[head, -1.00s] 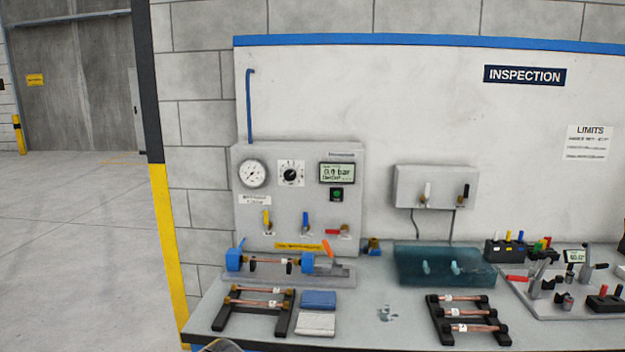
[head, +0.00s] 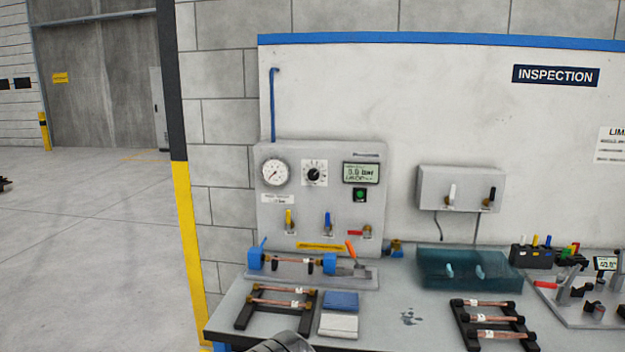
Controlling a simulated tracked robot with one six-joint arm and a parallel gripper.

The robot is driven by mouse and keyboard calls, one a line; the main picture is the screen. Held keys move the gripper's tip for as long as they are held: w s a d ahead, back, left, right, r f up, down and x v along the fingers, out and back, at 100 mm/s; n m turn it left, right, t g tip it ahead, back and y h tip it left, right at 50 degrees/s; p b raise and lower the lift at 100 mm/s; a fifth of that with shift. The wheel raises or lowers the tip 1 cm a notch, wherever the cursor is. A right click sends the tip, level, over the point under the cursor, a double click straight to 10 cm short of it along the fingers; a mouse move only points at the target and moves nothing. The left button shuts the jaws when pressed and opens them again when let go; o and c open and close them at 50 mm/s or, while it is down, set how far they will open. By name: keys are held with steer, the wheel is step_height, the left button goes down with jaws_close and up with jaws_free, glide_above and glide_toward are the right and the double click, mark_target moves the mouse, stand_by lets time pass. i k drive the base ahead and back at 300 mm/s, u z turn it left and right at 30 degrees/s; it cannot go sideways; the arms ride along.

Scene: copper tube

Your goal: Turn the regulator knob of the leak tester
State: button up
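The leak tester (head: 262,212) is a grey panel at the back of the bench in the head view. Its black regulator knob (head: 314,175) sits on a white dial plate, between a round gauge (head: 275,172) and a small display (head: 361,172). The display seems to read 0.0 bar. A green button (head: 360,195) is under the display. Yellow, blue and red valve levers line the lower panel. A copper tube (head: 292,262) lies in the blue-ended fixture in front. My gripper is not in view.
Racks with copper tubes stand at the front left (head: 243,318) and front right (head: 462,328) of the bench. Blue and white cloths (head: 340,301) lie beside the left rack. A teal water tank (head: 432,270) stands right of the tester. Open floor lies left.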

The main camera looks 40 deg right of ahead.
mark_target(314, 174)
steer(key=u, duration=0.05)
steer(key=i, duration=1)
steer(key=z, duration=0.05)
